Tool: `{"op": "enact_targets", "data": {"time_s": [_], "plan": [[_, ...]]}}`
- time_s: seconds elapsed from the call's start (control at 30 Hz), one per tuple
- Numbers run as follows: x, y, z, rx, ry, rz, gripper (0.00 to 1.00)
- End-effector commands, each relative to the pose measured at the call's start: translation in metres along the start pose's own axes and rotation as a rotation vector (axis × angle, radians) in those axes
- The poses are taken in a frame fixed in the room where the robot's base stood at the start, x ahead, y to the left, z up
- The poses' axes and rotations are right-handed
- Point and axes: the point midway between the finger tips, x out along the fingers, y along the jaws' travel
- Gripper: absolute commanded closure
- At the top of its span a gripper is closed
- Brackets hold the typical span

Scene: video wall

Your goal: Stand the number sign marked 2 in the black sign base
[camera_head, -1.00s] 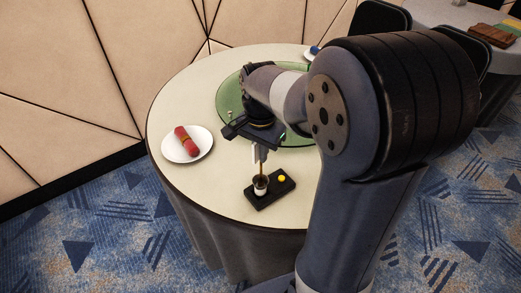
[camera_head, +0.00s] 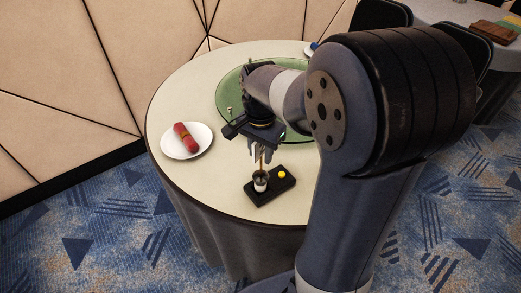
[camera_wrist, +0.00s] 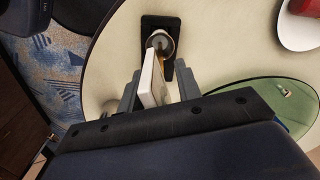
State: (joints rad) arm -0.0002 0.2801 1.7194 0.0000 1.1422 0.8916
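The black sign base (camera_head: 270,187) is a dark block near the table's front edge, with a white-rimmed cup-like socket (camera_head: 260,184) at its left end and a yellow round piece on its right. The number sign's thin brown stem (camera_head: 262,165) runs down into the socket. In the wrist view its white plate (camera_wrist: 150,78) lies between my fingers, somewhat tilted; its number is not readable. My gripper (camera_wrist: 158,88) is open around the plate, with a gap visible on the right. In the head view my gripper (camera_head: 262,150) is directly above the socket.
A white plate (camera_head: 201,137) with a red rolled napkin (camera_head: 185,138) lies left on the round table (camera_head: 225,185). A green glass disc (camera_head: 228,98) is behind my gripper. The table's front edge is close to the base.

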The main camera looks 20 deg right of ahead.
Motion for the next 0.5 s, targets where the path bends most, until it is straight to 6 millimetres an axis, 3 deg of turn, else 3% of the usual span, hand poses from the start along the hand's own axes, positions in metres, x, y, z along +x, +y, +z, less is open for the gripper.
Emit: {"op": "enact_targets", "data": {"time_s": [0.17, 0.5], "plan": [[-0.011, -0.001, -0.001, 0.000, 0.003, -0.003, 0.68], [-0.076, -0.001, -0.001, 0.000, 0.003, -0.004, 0.68]]}}
